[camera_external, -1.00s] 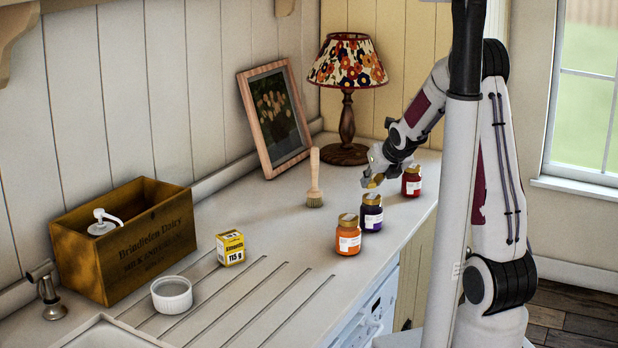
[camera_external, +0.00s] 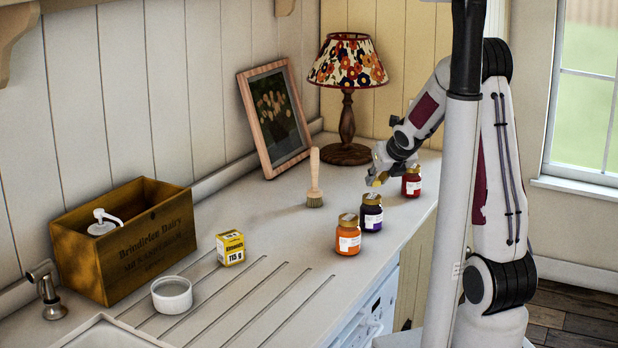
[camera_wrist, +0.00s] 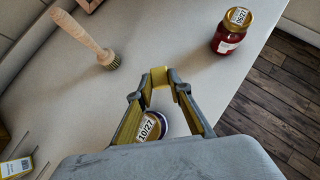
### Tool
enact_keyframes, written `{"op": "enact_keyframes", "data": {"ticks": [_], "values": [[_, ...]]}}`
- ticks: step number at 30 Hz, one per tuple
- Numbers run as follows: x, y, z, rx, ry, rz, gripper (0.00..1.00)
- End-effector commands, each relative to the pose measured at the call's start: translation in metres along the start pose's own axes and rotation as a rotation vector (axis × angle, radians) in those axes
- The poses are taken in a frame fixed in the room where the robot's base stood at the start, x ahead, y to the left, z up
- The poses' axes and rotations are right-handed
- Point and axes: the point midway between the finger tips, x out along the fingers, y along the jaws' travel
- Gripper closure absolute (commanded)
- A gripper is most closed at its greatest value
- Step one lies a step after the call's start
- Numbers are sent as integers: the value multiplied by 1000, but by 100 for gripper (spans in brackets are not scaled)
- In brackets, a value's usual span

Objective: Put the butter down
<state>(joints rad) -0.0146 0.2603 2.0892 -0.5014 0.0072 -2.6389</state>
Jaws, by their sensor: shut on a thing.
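The butter, a small yellow block (camera_wrist: 160,76), sits between the fingertips of my gripper (camera_wrist: 161,84) in the wrist view. In the external view my gripper (camera_external: 380,176) is above the counter, near the purple jar (camera_external: 371,213) and the red jar (camera_external: 411,182). The block is small there and hard to tell from the yellowish fingers. My gripper is shut on it and holds it clear of the counter (camera_external: 275,230). In the wrist view the purple jar's lid (camera_wrist: 150,127) shows between the fingers, partly hidden by my gripper.
An orange jar (camera_external: 348,235) stands in front of the purple one. A wooden brush (camera_external: 314,180) stands upright left of the jars. A yellow carton (camera_external: 230,248), white ramekin (camera_external: 172,295) and wooden crate (camera_external: 125,240) are farther left. A lamp (camera_external: 347,125) and picture frame (camera_external: 274,118) stand behind.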

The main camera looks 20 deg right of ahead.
Motion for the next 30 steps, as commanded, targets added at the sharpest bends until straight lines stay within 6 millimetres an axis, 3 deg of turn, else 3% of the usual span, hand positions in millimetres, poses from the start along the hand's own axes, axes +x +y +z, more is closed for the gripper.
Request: {"op": "enact_keyframes", "data": {"ticks": [30], "values": [[-3,-8,3,9,-1,-10,86]]}}
